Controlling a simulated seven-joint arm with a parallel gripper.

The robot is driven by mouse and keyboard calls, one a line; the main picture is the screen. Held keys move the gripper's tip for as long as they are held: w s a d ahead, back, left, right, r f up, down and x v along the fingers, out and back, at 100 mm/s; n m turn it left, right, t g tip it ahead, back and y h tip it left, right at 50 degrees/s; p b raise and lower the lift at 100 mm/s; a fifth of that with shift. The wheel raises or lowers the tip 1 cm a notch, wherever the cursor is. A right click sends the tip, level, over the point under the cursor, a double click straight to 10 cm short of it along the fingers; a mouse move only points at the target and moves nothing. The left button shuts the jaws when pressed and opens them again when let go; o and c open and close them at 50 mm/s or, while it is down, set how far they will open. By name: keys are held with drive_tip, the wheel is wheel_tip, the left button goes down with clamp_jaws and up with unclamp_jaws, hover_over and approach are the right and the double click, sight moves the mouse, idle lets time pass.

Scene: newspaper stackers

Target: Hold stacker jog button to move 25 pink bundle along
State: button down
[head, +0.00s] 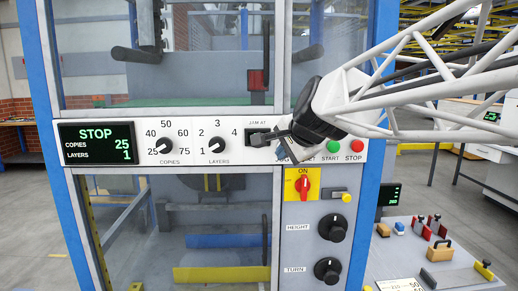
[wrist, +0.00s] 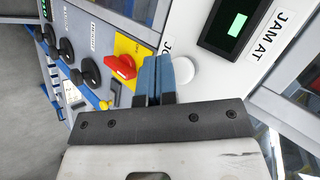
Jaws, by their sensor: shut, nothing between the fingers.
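My gripper (head: 283,152) is shut and empty at the stacker's white control strip, between the JAM AT display and the START button. In the wrist view its blue fingers (wrist: 157,78) are together over the panel. A white round button (wrist: 184,70) sits right beside the fingertips, partly covered by them, near a label of which only "JO" shows. I cannot tell whether the fingers touch it. In the head view my gripper hides this button. The stacker's screen (head: 97,144) reads STOP, COPIES 25, LAYERS 1. I see no pink bundle.
To the right are the green START button (head: 333,147) and red STOP button (head: 355,147). Below are a red ON switch (head: 303,184) and black HEIGHT (head: 333,227) and TURN (head: 328,270) knobs. Copies and layers dials are left. A side table (head: 440,262) holds small items.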

drive_tip(key=shift+s, duration=0.1)
drive_tip(key=shift+s, duration=2.4)
drive_tip(key=s+d+f+n+g+h, duration=0.2)
drive_tip(key=s+d+f+n+g, duration=0.1)
drive_tip(key=s+f, duration=0.8)
drive_tip(key=s+d+f+n+g+h, duration=0.2)
drive_tip(key=s+d+f+n, duration=0.4)
drive_tip(key=s+f, duration=0.5)
drive_tip(key=shift+s+d+f+n+g, duration=0.15)
drive_tip(key=shift+s+f+n+g, duration=0.05)
drive_tip(key=shift+s+n+g, duration=0.65)
